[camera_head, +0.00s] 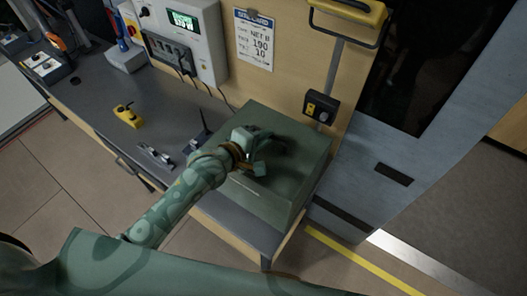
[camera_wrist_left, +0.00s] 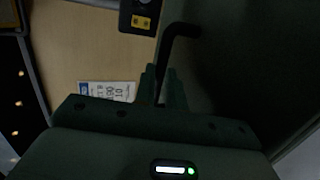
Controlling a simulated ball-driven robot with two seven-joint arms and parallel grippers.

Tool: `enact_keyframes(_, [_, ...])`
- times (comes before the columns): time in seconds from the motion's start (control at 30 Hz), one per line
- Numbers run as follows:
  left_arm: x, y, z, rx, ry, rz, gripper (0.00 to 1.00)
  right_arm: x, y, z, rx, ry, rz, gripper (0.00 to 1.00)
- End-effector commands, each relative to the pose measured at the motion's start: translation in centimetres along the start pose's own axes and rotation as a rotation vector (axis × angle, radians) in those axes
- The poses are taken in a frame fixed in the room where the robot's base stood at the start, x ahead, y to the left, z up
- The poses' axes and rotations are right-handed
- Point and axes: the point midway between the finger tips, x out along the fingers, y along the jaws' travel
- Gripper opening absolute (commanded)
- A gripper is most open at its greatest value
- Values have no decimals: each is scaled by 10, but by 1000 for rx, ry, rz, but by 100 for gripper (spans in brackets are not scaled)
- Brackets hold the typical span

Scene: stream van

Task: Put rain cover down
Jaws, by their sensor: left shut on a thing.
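The rain cover (camera_head: 268,200) is a dark green box-shaped cover at the right end of the grey bench (camera_head: 100,100). It looks upright and level. I cannot tell whether its lower edge touches the bench top. My left gripper (camera_head: 257,160) is above its top and shut on its dark handle, which is partly hidden by the fingers. In the left wrist view, the left fingers (camera_wrist_left: 162,88) close around the black bent handle (camera_wrist_left: 180,31), with the dark cover surface beside it. My right gripper is not in view.
On the bench are a yellow device (camera_head: 128,115), a small metal tool (camera_head: 155,156) and a black antenna-like item (camera_head: 201,132) close left of the cover. A wall panel with a notice (camera_head: 254,40) and a black box (camera_head: 320,106) stands behind. A grey-blue door post (camera_head: 400,160) is right.

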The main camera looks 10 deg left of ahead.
Motion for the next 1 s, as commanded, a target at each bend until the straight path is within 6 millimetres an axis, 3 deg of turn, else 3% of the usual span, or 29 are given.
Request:
enact_keyframes(0.17, [5,-12,0,0,-1,3,0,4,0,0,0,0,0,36])
enact_keyframes(0.43, [19,-48,-3,1,1,3,0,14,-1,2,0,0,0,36])
enact_keyframes(1.0, [22,-58,-2,1,0,3,0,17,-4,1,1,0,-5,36])
